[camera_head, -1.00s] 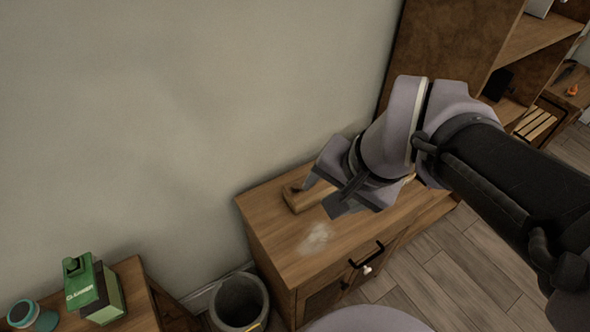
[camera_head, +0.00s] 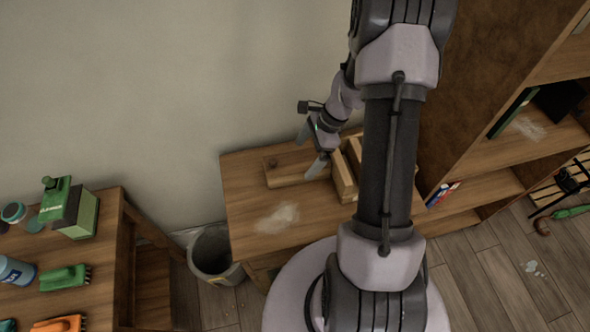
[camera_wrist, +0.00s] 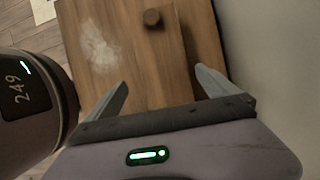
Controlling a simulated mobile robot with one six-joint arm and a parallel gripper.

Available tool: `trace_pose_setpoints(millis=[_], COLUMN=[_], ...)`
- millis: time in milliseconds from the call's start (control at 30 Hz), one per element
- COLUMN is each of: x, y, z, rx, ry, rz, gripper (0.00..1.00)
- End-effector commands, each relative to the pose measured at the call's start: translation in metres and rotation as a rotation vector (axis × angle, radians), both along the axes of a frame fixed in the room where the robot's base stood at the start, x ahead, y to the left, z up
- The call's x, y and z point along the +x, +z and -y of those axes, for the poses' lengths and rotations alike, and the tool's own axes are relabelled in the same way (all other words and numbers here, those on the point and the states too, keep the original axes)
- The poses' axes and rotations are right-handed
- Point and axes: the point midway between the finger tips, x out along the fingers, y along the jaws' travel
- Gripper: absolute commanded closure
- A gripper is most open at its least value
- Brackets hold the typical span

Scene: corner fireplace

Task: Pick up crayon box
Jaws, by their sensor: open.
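I cannot pick out a crayon box for certain. A small red, white and blue item (camera_head: 441,194) stands on a low shelf at the right in the head view; it is too small to identify. My gripper (camera_head: 310,150) is open and empty above the wooden cabinet, pointing down and left, well apart from that item. In the wrist view my gripper (camera_wrist: 161,78) has its two fingers spread over bare wood, with a round brown knob (camera_wrist: 152,17) beyond them.
The cabinet top (camera_head: 243,195) holds a flat wooden piece (camera_head: 290,170) and a wooden slatted object (camera_head: 344,178) partly behind my arm. A bin (camera_head: 212,254) stands left of it. A table (camera_head: 105,235) at left holds a green box (camera_head: 80,214) and brushes. A bookcase (camera_head: 485,188) stands right.

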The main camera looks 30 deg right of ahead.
Motion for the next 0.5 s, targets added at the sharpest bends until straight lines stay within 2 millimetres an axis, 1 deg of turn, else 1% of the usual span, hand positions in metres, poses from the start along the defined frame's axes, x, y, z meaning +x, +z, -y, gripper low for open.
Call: trace_pose_setpoints(millis=[33,167,233,400,500], x=[0.001,0.003,0.006,0.014,0.016], y=[-0.01,-0.018,-0.026,-0.059,-0.064], z=[-0.003,-0.007,-0.01,-0.021,-0.024], rx=[0.0,0.0,-0.001,0.001,-0.001], ry=[0.002,0.001,0.003,0.004,0.003], rz=[0.0,0.0,0.001,-0.002,0.001], gripper=[0.02,0.02,0.02,0.02,0.02])
